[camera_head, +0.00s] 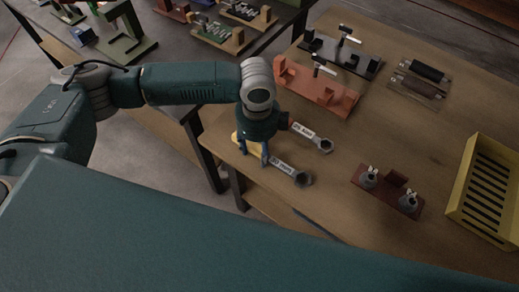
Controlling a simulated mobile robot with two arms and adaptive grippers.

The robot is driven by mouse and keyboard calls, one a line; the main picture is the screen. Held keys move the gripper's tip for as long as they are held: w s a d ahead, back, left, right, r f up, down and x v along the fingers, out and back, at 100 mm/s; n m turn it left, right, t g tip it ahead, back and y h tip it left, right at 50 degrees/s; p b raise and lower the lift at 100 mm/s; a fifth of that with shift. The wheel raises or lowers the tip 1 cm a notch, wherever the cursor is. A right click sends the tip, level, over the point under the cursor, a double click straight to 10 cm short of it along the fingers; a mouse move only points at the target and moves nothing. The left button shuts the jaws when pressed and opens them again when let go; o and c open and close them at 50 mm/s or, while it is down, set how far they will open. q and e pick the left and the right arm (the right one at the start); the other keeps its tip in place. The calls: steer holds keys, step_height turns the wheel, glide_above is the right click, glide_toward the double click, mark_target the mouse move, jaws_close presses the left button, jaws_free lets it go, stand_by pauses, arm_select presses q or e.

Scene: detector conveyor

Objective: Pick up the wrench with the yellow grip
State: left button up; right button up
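A wrench with a yellow grip (234,137) lies on the near left part of the wooden table. Its grip is partly hidden by my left gripper, and its labelled grey shaft and open head (303,179) appear to extend to the lower right. A second labelled wrench (325,145) lies just behind it; its handle end is hidden behind my gripper. My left gripper (254,150) points down over the yellow grip, with its two fingers apart. Whether the fingers touch the grip cannot be told. My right gripper is not in view.
A dark red block with two grey fittings (388,190) and a yellow slotted crate (488,190) stand to the right. An orange fixture (314,88), a dark fixture (340,57) and a tray (418,83) are farther back. Table around the wrench heads is bare.

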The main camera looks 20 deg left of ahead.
arm_select(q)
jaws_close()
steer(key=shift+r, duration=0.1)
